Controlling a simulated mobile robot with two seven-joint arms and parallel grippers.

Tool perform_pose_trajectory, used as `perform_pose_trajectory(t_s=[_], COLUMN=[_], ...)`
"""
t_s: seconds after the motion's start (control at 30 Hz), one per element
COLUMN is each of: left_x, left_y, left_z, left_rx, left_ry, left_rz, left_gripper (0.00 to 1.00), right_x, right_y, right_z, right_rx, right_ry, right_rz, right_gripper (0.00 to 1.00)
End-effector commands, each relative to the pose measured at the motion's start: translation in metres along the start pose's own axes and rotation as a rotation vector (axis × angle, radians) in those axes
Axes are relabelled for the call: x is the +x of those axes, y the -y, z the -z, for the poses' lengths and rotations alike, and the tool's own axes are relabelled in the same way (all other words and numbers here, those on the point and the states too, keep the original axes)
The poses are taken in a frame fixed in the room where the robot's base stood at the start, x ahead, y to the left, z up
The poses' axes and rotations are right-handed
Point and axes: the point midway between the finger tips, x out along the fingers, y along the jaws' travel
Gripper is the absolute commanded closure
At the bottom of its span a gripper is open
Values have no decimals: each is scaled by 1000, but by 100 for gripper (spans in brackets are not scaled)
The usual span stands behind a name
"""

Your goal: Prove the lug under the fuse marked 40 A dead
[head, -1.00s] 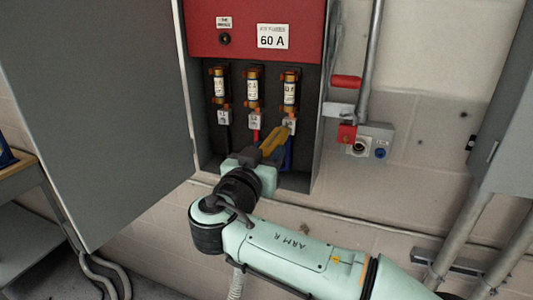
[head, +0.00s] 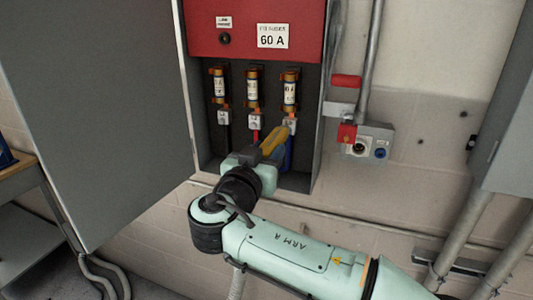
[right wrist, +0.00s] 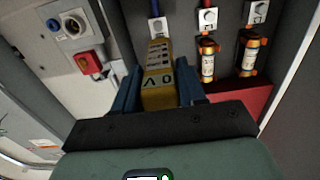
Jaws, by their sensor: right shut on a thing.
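My right gripper (head: 276,150) is shut on a yellow tester (head: 274,140), which also shows between the blue fingers in the right wrist view (right wrist: 158,90). The tester's far end is at the right-hand lug (head: 290,117), the one with the blue wire in the right wrist view (right wrist: 158,27). I cannot tell whether it touches. Three fuses stand above the lugs: left (head: 219,86), middle (head: 252,88) and right (head: 289,91). Their small markings are too blurred to read surely. The tester hides the right fuse in the right wrist view. My left gripper is not in view.
The red panel above carries a "60 A" label (head: 272,36). The grey cabinet door (head: 95,110) stands open at the left. A red-handled lever (head: 346,81) and a socket box (head: 372,142) are right of the cabinet. A grey cabinet (head: 510,110) is at far right.

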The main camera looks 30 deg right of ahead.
Motion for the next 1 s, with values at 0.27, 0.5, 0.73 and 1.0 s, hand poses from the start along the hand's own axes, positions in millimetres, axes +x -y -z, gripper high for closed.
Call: perform_pose_trajectory(t_s=[0.27,0.5,0.73,1.0], left_x=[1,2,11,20], left_y=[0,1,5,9], left_z=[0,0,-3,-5], left_rx=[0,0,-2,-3], left_ry=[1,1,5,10], left_rz=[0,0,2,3], left_gripper=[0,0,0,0], right_x=[1,0,-17,-38], right_y=[0,0,0,0], right_z=[1,1,-1,-1], right_rx=[1,1,3,2], right_ry=[-2,-2,-2,-1], right_rz=[-1,-1,2,2], right_gripper=[90,90,90,90])
